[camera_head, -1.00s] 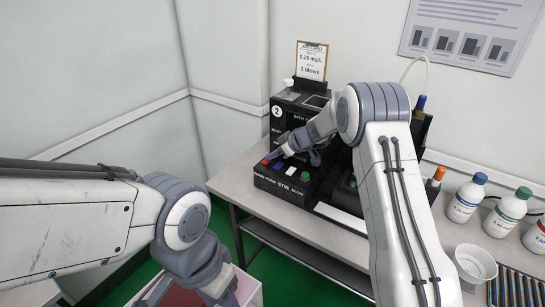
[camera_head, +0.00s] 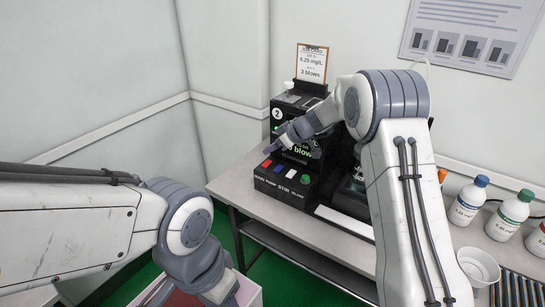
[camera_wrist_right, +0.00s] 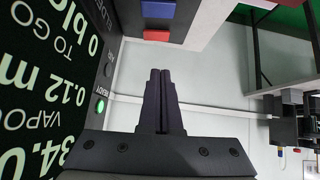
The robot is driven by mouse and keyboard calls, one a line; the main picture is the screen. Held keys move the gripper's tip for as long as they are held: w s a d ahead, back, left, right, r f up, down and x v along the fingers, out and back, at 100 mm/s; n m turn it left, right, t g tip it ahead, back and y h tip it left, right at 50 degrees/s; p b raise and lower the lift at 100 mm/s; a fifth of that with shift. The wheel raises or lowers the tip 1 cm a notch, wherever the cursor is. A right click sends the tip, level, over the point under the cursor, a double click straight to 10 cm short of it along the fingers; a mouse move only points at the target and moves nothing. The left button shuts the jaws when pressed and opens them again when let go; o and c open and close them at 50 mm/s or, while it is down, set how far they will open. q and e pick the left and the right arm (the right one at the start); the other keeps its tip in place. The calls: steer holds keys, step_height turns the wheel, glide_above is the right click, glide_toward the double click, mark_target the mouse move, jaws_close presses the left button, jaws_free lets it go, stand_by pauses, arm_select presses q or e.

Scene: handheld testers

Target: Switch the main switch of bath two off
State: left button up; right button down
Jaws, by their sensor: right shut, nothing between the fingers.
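Bath two is a black tester marked with a white 2 (camera_head: 277,113), on the bench in the head view. Its front panel carries a red switch (camera_head: 266,163) at the left end, over the first label, then blue, white and green controls. The red switch (camera_wrist_right: 157,35) and a blue one (camera_wrist_right: 158,9) also show in the right wrist view. I cannot tell the red switch's position. My right gripper (camera_head: 272,149) is shut and empty, just above the red switch and apart from it, before the tester's face. My left gripper (camera_head: 218,290) is low at the bottom, its fingers unclear.
The tester's lit screen (camera_wrist_right: 38,75) and a green READY light (camera_wrist_right: 100,105) are close beside the right gripper. A clipboard card (camera_head: 311,62) stands behind. Another tester is partly hidden by my right arm. Bottles (camera_head: 467,200) and a white cup (camera_head: 479,267) stand right.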

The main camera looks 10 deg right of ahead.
steer(key=b+v, duration=0.1)
steer(key=v, duration=0.8)
steer(key=shift+s+f, duration=0.15)
steer(key=shift+s, duration=0.1)
steer(key=w+d+p, duration=0.1)
steer(key=p, duration=0.3)
steer(key=p, duration=0.3)
glide_above(267, 161)
steer(key=s+d, duration=0.1)
steer(key=s, duration=0.1)
step_height(267, 161, down, 7)
steer(key=shift+s+d, duration=0.15)
steer(key=shift+d+f, duration=0.15)
steer(key=shift+f, duration=0.8)
steer(key=shift+d+f, duration=0.15)
steer(key=shift+f, duration=0.8)
